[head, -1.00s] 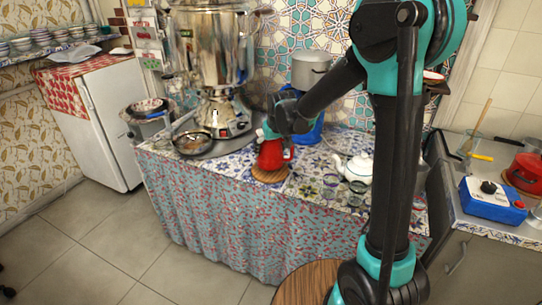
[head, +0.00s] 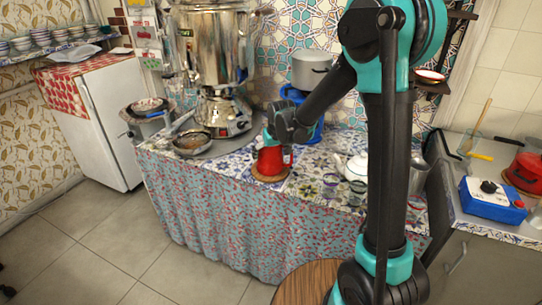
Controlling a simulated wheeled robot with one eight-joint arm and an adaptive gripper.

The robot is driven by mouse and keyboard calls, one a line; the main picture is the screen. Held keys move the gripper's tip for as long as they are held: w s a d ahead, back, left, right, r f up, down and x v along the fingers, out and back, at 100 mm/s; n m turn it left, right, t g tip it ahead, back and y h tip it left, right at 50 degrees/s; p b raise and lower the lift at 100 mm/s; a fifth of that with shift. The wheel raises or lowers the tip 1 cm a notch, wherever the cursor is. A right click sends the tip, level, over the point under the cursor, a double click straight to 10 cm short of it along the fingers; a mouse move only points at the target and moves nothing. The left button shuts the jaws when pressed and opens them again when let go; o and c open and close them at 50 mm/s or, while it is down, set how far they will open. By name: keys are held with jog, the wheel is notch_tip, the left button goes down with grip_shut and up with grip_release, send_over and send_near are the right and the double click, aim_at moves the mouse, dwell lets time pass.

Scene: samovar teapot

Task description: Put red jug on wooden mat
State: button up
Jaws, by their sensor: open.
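The red jug (head: 270,160) stands upright on the round wooden mat (head: 268,179) near the front edge of the patterned table. The mat's rim shows around the jug's base. My gripper (head: 272,138) is open at the top of the jug, coming in from the upper right. The fingertips are small and partly hidden, so I cannot tell whether they touch the jug.
A large samovar (head: 217,60) stands behind to the left, with a metal pan (head: 192,143) before it. A white teapot (head: 353,167) and glasses are to the right. A grey pot (head: 311,68) stands behind my arm.

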jog(key=shift+r, duration=0.1)
jog(key=v, duration=1.2)
jog(key=s+d+f+m, duration=0.1)
jog(key=s+d+f, duration=0.3)
jog(key=s+d, duration=0.3)
jog(key=s+d+f+m+h, duration=0.1)
jog(key=s+d+f, duration=0.3)
jog(key=s+d, duration=0.4)
jog(key=s+d+f+m, duration=0.2)
jog(key=s+d+f, duration=0.2)
jog(key=s+d, duration=0.3)
jog(key=shift+s+d+f+m+h, duration=0.3)
jog(key=shift+d+f+m+h, duration=0.1)
jog(key=shift+d, duration=0.35)
